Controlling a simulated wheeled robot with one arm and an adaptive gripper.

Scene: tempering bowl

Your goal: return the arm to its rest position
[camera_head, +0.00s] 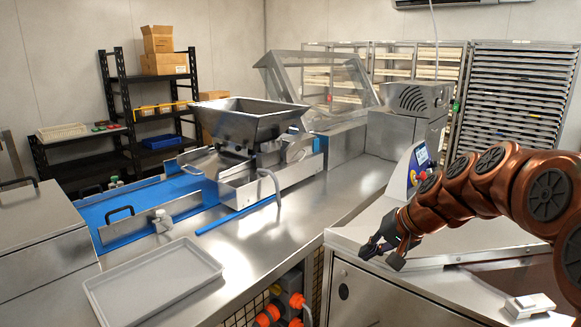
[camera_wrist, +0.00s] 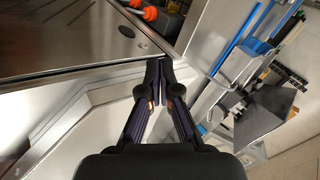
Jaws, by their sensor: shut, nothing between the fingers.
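My gripper (camera_head: 384,252) hangs at the end of my copper-coloured arm, at the right of the head view. It is above the front part of a steel counter (camera_head: 440,275). In the wrist view my gripper (camera_wrist: 160,68) points away from the camera with its two dark fingers together. Nothing shows between the fingertips. The arm reaches in from the right edge of the head view, bent at several joints.
A grey tray (camera_head: 150,283) lies on the left steel table. Behind it stand a machine with a steel hopper (camera_head: 240,120) and a blue conveyor belt (camera_head: 130,205). A control panel (camera_head: 419,160) stands close to my arm. A small white box (camera_head: 530,304) lies at the lower right.

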